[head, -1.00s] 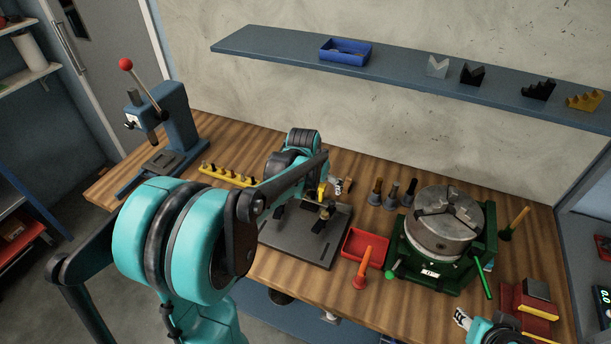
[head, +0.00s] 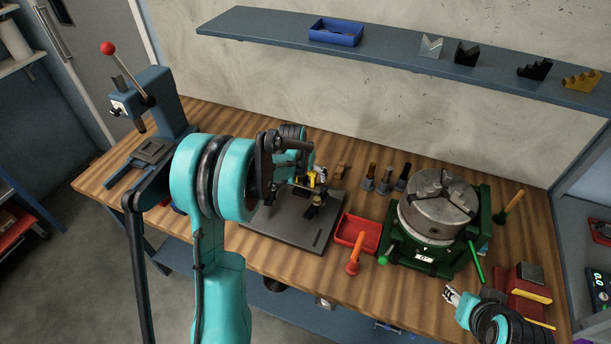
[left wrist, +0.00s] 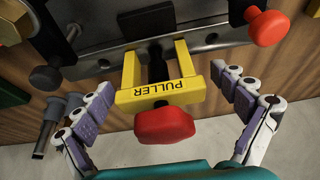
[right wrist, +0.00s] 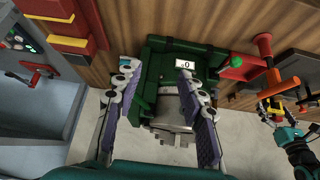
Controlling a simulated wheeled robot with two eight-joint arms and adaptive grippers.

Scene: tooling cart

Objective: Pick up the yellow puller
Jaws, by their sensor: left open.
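The yellow puller (left wrist: 158,92), a frame with black PULLER lettering and a red knob (left wrist: 163,126), stands between the fingers of my left gripper (left wrist: 167,82) in the left wrist view. The fingers are open, one on each side, with gaps to the yellow frame. In the head view the puller (head: 313,180) is a small yellow patch, partly hidden by my left arm, over the dark steel plate (head: 275,228). My right gripper (right wrist: 155,72) is open and empty above the green chuck fixture (right wrist: 150,88). It also shows in the head view (head: 452,296).
A red tray (head: 345,232) with an orange-handled tool (head: 355,255) sits right of the plate. Several dark-based tools stand behind it. The round chuck (head: 438,210) is farther right. A blue arbor press (head: 165,100) stands at the left. The front table strip is mostly clear.

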